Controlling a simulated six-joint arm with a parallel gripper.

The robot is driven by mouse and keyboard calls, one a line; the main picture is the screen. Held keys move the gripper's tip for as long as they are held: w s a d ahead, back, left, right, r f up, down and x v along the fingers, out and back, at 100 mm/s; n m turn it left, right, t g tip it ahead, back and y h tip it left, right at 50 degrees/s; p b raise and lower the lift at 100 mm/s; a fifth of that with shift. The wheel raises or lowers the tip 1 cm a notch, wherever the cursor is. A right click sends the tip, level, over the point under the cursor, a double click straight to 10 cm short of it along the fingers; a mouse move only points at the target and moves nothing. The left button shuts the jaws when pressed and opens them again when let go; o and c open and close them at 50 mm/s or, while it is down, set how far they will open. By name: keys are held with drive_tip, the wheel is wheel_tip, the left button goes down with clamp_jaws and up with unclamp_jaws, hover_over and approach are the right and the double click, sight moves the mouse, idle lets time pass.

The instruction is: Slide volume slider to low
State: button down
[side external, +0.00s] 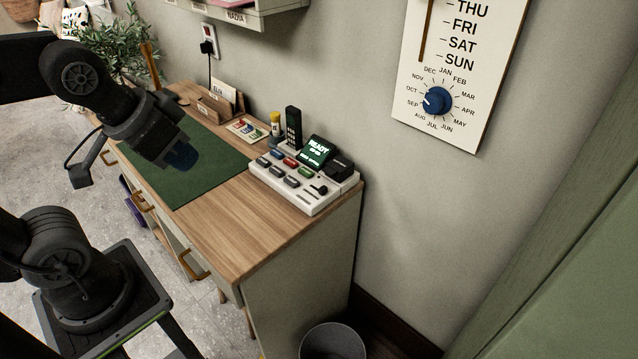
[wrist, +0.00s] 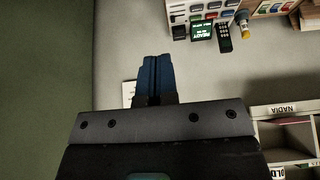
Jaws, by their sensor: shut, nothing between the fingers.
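The white console (side external: 307,197) stands on the wooden desk at its right end, with rows of coloured buttons and a lit screen (side external: 319,149) reading READY. A small black knob (side external: 319,189) sits near the console's right front corner and looks like the slider; its label is too small to read. My gripper (side external: 182,158) hangs above the green mat, to the left of the console and apart from it. In the wrist view its blue fingers (wrist: 151,76) are together and empty, and the console (wrist: 178,13) is partly cut off at the top edge.
A dark handset (side external: 293,127) stands upright behind the buttons. A yellow-topped bottle (side external: 275,122) and a card tray (side external: 246,130) are to the left. The green mat (side external: 215,165) is bare. A wall chart (side external: 462,70) with a blue dial hangs at right.

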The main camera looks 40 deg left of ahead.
drive_tip(key=c, duration=1.8)
unclamp_jaws()
drive_tip(key=shift+o, duration=0.6)
drive_tip(key=shift+w+r, duration=0.1)
drive_tip(key=shift+w, duration=0.05)
drive_tip(key=o, duration=0.4)
drive_tip(key=w+n, duration=0.1)
drive_tip(key=w, duration=0.1)
drive_tip(key=w+r+n+g, duration=0.1)
drive_tip(key=w+n, duration=0.1)
drive_tip(key=w, duration=0.1)
drive_tip(key=w+n, duration=0.1)
drive_tip(key=w, duration=0.2)
drive_tip(key=shift+w+a+r+n, duration=0.1)
drive_tip(key=shift+a+r+n, duration=0.05)
drive_tip(key=shift+r+n, duration=0.15)
drive_tip(key=shift+o, duration=0.2)
drive_tip(key=n+g, duration=0.5)
drive_tip(key=n, duration=0.8)
hover_over(324, 188)
wheel_tip(324, 188, down, 17)
wheel_tip(324, 188, down, 13)
drive_tip(key=shift+r, duration=0.1)
clamp_jaws()
